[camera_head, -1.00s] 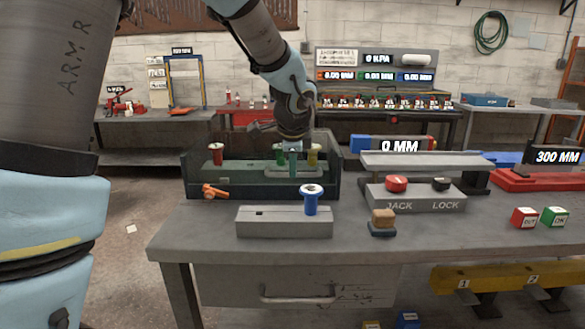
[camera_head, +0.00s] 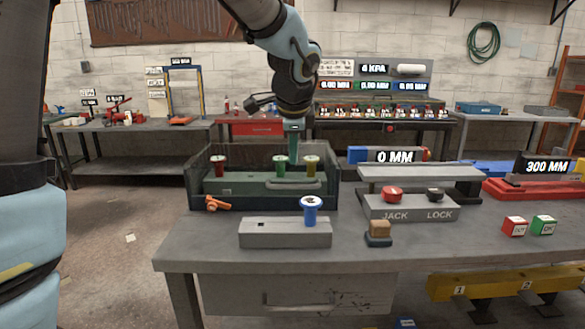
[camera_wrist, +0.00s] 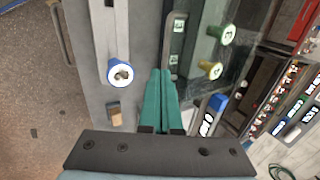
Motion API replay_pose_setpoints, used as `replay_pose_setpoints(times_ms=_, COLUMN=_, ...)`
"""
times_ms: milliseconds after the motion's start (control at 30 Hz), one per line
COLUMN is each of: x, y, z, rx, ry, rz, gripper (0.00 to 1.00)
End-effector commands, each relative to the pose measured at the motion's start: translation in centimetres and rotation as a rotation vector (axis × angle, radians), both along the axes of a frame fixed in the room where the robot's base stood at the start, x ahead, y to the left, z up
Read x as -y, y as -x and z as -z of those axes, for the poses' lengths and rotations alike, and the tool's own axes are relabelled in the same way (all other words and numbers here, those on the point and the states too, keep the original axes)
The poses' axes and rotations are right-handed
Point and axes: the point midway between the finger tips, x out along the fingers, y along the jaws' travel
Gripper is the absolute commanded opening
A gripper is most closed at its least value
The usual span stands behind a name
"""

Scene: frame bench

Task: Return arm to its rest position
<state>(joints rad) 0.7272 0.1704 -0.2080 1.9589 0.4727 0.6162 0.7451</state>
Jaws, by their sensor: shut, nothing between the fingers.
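My arm reaches in from the top of the head view, with my gripper (camera_head: 294,143) pointing down above the back of the dark green box (camera_head: 262,203). The teal fingers are shut with nothing between them; in the wrist view my gripper (camera_wrist: 166,72) also shows its fingers together. In the box stand a red-topped peg (camera_head: 219,164), a green-topped peg (camera_head: 281,163) and a yellow-topped peg (camera_head: 311,163). The fingertips look clear of them in the head view. A blue peg (camera_head: 310,208) stands upright in the grey block (camera_head: 275,238) in front of the box.
An orange clamp-like piece (camera_head: 216,203) lies at the box's front left. To the right stand the JACK/LOCK unit (camera_head: 410,208), a small wooden-topped block (camera_head: 379,233), and red (camera_head: 514,226) and green (camera_head: 543,225) button boxes. The bench front (camera_head: 430,240) has bare space.

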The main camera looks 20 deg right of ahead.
Motion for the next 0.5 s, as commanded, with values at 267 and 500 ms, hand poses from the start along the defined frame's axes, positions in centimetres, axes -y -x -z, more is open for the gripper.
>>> replay_pose_setpoints(times_ms=267, x=-0.5, y=1.2, z=-2.0, rx=0.001, ry=0.001, rz=-0.001, gripper=0.0)
replay_pose_setpoints(times_ms=500, x=-2.6, y=0.4, z=-1.1, rx=-0.029, ry=0.014, rz=-0.081, gripper=0.0)
